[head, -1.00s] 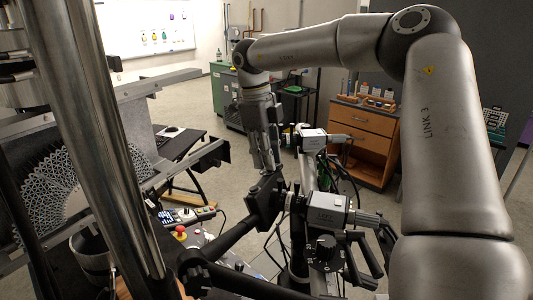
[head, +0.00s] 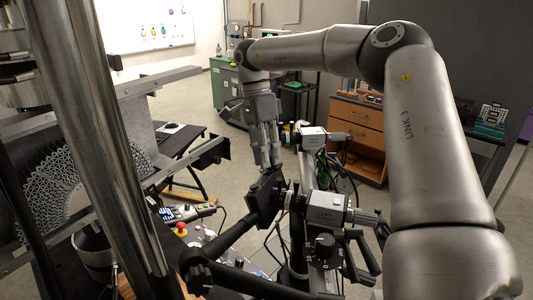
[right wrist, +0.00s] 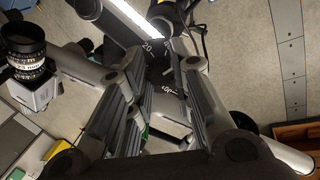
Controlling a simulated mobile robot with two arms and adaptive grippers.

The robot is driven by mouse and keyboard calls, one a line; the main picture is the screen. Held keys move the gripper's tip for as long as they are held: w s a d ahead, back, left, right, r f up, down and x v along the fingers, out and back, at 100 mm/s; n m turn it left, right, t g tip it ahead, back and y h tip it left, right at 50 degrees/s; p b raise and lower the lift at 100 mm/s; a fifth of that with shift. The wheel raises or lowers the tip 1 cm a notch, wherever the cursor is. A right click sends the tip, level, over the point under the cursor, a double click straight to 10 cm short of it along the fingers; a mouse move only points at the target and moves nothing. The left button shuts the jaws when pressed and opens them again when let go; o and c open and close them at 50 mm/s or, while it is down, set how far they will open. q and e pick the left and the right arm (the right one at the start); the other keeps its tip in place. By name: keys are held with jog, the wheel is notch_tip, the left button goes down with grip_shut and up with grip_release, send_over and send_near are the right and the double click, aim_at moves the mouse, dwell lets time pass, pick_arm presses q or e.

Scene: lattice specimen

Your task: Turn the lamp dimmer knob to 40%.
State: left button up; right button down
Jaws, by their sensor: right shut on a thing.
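The black lamp housing (head: 265,197) sits on a jointed black stand arm in the middle of the head view. My right gripper (head: 268,162) reaches down to its top from above. In the right wrist view my right gripper (right wrist: 165,70) has its two fingers shut around the dark dimmer knob (right wrist: 161,72). White scale marks, among them 20 and 40, show around the knob on the black face. The knob's pointer is too dark and small to read, so its setting cannot be told. A bright white light strip (right wrist: 130,15) shows beyond the fingers. My left gripper is not in view.
Two boxy cameras, a nearer one (head: 327,207) and a farther one (head: 313,138), stand close right of the lamp, with cables below. The lattice specimen (head: 60,190) is at left. A red stop button (head: 181,228) and a wooden drawer cabinet (head: 357,125) also show.

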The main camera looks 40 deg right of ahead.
jog(key=n, duration=0.3)
jog(key=shift+w+n+g, duration=0.1)
jog(key=shift+n+g, duration=0.2)
jog(key=shift+r+n+g, duration=0.1)
jog(key=shift+n+g, duration=0.2)
jog(key=shift+n, duration=1.5)
jog(key=c, duration=1.3)
grip_release()
